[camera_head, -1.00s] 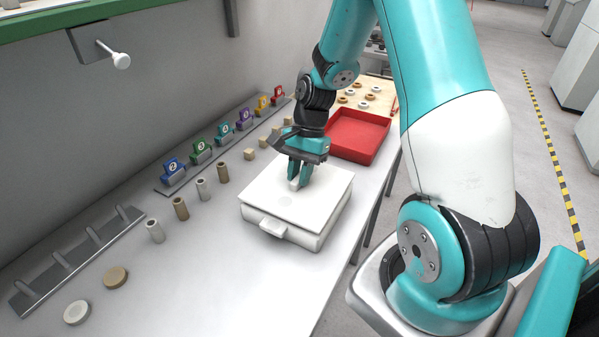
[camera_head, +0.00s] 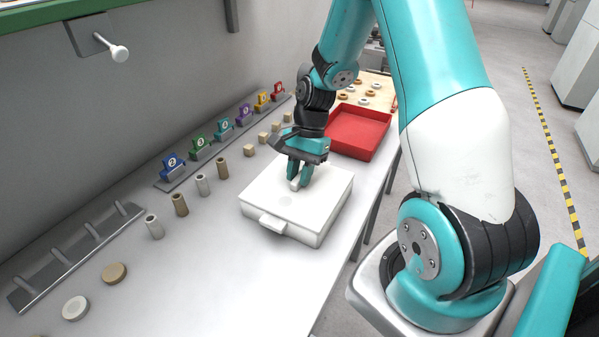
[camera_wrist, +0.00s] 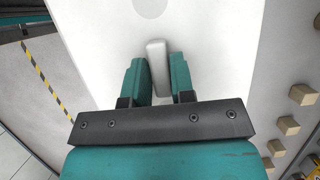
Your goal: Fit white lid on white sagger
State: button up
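The white lid (camera_head: 305,179) lies flat on top of the white sagger (camera_head: 318,228), a square box on the bench. Its edges look lined up with the box, though the seam is hard to make out. My gripper (camera_head: 299,178) points down over the lid, its teal fingers on either side of the small white handle (camera_head: 294,185). The lid (camera_wrist: 220,40) fills much of that view. The sagger's far side is hidden.
A red tray (camera_head: 361,134) stands just behind the sagger. Several small cylinders (camera_head: 180,205) and beige cubes (camera_head: 249,150) line the left, before a rack of coloured numbered tags (camera_head: 199,147). Two discs (camera_head: 114,273) lie front left. The bench front is clear.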

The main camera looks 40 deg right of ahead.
jog(key=o, duration=0.4)
jog(key=shift+r, duration=0.1)
jog(key=v, duration=1.7)
jog(key=shift+p, duration=0.3)
